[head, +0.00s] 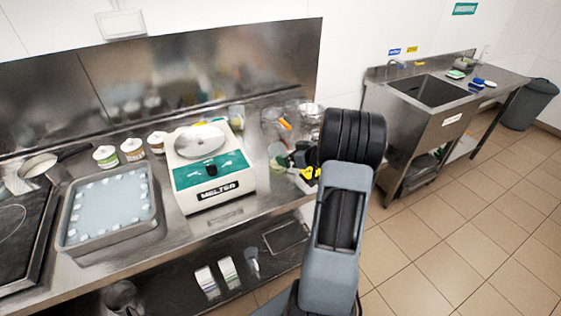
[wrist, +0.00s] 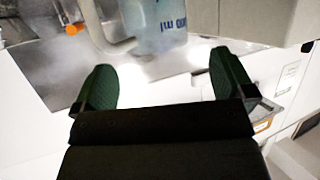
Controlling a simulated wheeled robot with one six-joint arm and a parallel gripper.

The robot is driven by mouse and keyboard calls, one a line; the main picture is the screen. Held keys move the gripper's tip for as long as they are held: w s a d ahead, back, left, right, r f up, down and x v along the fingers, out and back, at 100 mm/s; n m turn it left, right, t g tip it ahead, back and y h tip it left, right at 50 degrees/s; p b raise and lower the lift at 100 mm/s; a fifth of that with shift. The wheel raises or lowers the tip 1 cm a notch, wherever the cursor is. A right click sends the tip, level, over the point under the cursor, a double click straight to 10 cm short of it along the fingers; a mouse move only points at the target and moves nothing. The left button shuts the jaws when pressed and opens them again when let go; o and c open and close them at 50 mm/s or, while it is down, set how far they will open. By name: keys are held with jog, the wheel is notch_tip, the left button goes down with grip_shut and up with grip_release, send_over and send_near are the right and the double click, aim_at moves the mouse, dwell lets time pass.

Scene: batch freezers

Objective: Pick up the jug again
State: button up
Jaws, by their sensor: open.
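The jug (wrist: 160,28) is at the top of the wrist view, a clear bluish vessel with dark volume print, cut off by the frame edge. A pale curved handle (wrist: 97,28) shows at its left. My gripper (wrist: 165,85) is open, its two green-padded fingers wide apart with nothing between them. The jug lies beyond the fingertips, apart from them. In the head view my gripper (head: 294,160) is low over the right end of the steel counter, right of the melter. My arm hides part of that area, and I cannot clearly make out the jug there.
The melter (head: 207,168) stands on the counter left of my gripper. A tray (head: 109,232) and several tubs (head: 132,149) are farther left. An orange-tipped item (wrist: 75,27) is near the handle. A sink unit (head: 424,110) stands across open floor at the right.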

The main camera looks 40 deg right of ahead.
aim_at(271, 149)
jog(key=shift+p+x, duration=0.45)
jog(key=shift+x, duration=2.05)
jog(key=shift+w+d+r, duration=0.1)
jog(key=shift+d+r, duration=0.05)
jog(key=shift+c, duration=0.4)
jog(key=c, duration=1.2)
